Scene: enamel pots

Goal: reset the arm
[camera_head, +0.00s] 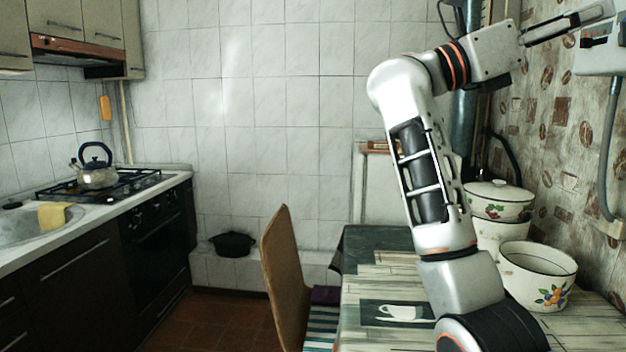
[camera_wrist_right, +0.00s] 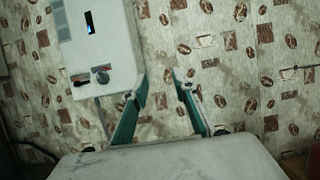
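My right arm (camera_head: 425,180) rises in front of the table, bends at the top and reaches toward the wall at the upper right. My right gripper (camera_head: 606,12) is at the upper right of the head view, high above the pots. In the right wrist view, the right gripper (camera_wrist_right: 161,76) shows two fingers apart with nothing between them, so it is open and empty. It faces the patterned wall. My left arm and left gripper are not in view.
A grey wall unit (camera_head: 600,50) is close to the right gripper; it also shows in the wrist view (camera_wrist_right: 112,55). An open enamel pot (camera_head: 520,283) and a lidded pot (camera_head: 497,195) stand on the table (camera_head: 365,285). A chair (camera_head: 283,265) stands left of it.

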